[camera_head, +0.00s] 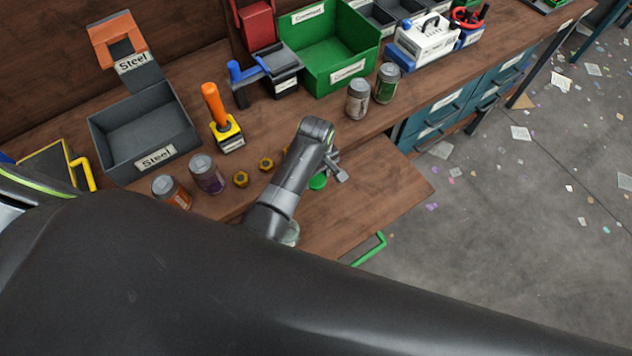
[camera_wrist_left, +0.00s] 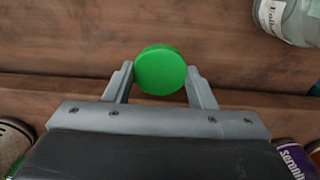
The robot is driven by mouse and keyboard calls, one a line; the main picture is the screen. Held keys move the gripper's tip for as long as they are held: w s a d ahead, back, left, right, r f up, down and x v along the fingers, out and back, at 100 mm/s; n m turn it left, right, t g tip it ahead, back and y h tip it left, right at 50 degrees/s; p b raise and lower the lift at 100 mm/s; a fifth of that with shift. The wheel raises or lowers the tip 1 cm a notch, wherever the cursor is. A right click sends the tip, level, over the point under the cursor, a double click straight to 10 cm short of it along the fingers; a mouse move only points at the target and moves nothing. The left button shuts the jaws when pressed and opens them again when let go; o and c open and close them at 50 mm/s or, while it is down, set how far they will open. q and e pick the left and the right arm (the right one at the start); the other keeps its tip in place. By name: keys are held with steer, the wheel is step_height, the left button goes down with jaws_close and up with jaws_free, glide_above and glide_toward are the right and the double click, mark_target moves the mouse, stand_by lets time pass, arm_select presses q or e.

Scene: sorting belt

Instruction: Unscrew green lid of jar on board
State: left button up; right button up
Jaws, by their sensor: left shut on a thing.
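The green lid (camera_wrist_left: 160,70) is between the two fingers of my left gripper (camera_wrist_left: 161,82), which is shut on it. In the head view the lid (camera_head: 318,182) shows beside my left gripper (camera_head: 331,173), over the wooden board (camera_head: 385,190). No jar shows directly under the lid; bare wood surrounds it in the wrist view. A clear glass jar (camera_wrist_left: 292,20) with a white label is at the wrist view's top right, apart from the lid. In the head view a glass jar (camera_head: 291,234) is partly hidden behind my arm. My right gripper is not in view.
Cans (camera_head: 207,174) and yellow nuts (camera_head: 241,179) stand left of my left forearm. An orange-handled tool (camera_head: 214,105), a grey Steel bin (camera_head: 97,138) and a green bin (camera_head: 296,42) are behind. Two more cans (camera_head: 358,99) stand near the bench edge. The board's right part is clear.

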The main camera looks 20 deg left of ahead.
mark_target(316, 178)
arm_select(q)
steer(key=shift+f, duration=2.35)
steer(key=shift+f, duration=0.1)
steer(key=o, duration=1.1)
steer(key=shift+w+r, duration=0.1)
steer(key=shift+r, duration=0.45)
step_height(316, 178, up, 11)
steer(key=shift+r, duration=0.1)
